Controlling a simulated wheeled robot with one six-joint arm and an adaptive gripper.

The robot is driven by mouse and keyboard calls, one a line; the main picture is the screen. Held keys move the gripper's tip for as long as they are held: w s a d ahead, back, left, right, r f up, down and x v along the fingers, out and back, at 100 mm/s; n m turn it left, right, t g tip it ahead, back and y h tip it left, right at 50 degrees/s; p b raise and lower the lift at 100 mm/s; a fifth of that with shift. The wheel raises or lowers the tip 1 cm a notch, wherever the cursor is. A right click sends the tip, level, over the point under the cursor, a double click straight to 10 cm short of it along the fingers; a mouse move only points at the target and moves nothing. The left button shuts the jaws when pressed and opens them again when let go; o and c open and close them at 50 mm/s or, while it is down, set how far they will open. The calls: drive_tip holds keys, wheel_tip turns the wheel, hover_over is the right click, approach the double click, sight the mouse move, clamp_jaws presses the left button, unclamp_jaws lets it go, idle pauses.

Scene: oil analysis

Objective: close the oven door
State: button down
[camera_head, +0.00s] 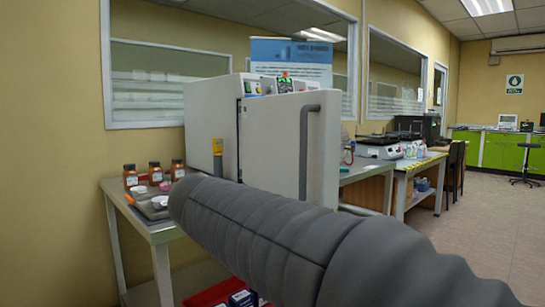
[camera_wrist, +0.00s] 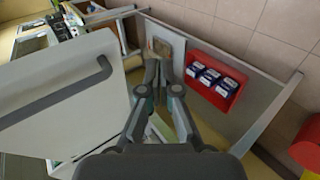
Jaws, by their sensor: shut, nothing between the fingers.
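The oven (camera_head: 212,115) is a white box on a metal table, left of centre in the head view. Its white door (camera_head: 270,150) stands out from the body, with a dark gap along its left edge. How wide it is open is hard to tell. A grey bar handle (camera_head: 304,145) runs down its right side. In the wrist view the door (camera_wrist: 50,115) fills the left, with the handle (camera_wrist: 60,98) across it. My gripper (camera_wrist: 165,66) is shut and empty, right of the door panel and apart from the handle. The head view hides it behind my arm.
Amber bottles (camera_head: 155,173) and small dishes stand on the table (camera_head: 160,234) left of the oven. A red tray (camera_wrist: 213,82) with blue-and-white boxes sits on the lower shelf near my gripper. A bench (camera_head: 365,172) stands to the right.

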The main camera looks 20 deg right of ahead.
drive_tip(key=w+a+r+m+h, duration=0.1)
drive_tip(key=w+a+r+h, duration=0.3)
drive_tip(key=r, duration=0.4)
drive_tip(key=w+a+r+h, duration=0.2)
drive_tip(key=w+r+h, duration=0.1)
drive_tip(key=w+r, duration=0.45)
drive_tip(key=d+p, duration=0.1)
drive_tip(key=d, duration=1.1)
drive_tip(key=shift+d+r+t, duration=0.15)
drive_tip(key=shift+d+t, duration=0.15)
drive_tip(key=shift+d, duration=0.05)
